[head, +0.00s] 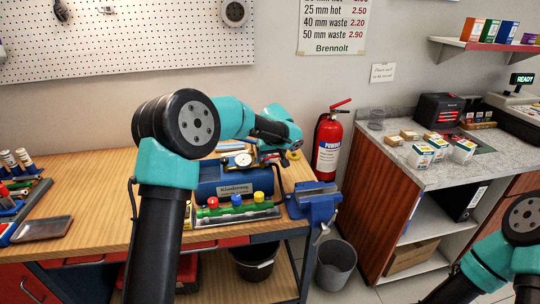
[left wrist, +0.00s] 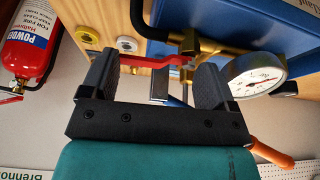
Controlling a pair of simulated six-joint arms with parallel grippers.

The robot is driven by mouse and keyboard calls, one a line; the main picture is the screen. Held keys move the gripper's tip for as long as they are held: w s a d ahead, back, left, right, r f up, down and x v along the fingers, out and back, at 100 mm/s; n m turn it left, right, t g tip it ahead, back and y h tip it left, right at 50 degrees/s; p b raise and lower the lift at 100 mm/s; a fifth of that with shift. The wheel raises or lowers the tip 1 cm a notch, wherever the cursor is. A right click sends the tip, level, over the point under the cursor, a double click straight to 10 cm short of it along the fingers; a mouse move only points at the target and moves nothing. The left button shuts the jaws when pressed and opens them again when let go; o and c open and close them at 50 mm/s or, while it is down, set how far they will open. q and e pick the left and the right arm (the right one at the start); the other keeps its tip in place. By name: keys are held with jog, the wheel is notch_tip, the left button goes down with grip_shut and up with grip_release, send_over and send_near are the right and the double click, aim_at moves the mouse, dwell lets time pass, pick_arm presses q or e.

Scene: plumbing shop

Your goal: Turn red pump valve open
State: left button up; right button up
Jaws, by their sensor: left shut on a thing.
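The blue pump (head: 208,180) stands on the wooden workbench, with a round white gauge (head: 243,159) on its brass fitting. The gauge also shows at the right of the left wrist view (left wrist: 258,76). The red valve handle (left wrist: 165,60) sits on the brass pipework in the left wrist view. My left gripper (left wrist: 157,64) is shut on this handle, with one dark finger at each end of it. In the head view my left arm reaches over the bench and its wrist hides most of the valve. My right arm is at the lower right; its gripper is out of view.
A blue vise (head: 317,200) is at the bench's right corner. A tray with red, blue and yellow-capped fittings (head: 236,205) lies before the pump. A fire extinguisher (head: 328,145) hangs behind. A screwdriver with an orange handle (left wrist: 270,153) shows in the left wrist view.

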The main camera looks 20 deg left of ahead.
dwell(0.3)
pick_arm(q)
jog(key=o, duration=0.8)
jog(key=v, duration=1.7)
jog(key=shift+r, duration=0.2)
jog(key=shift+d, duration=0.1)
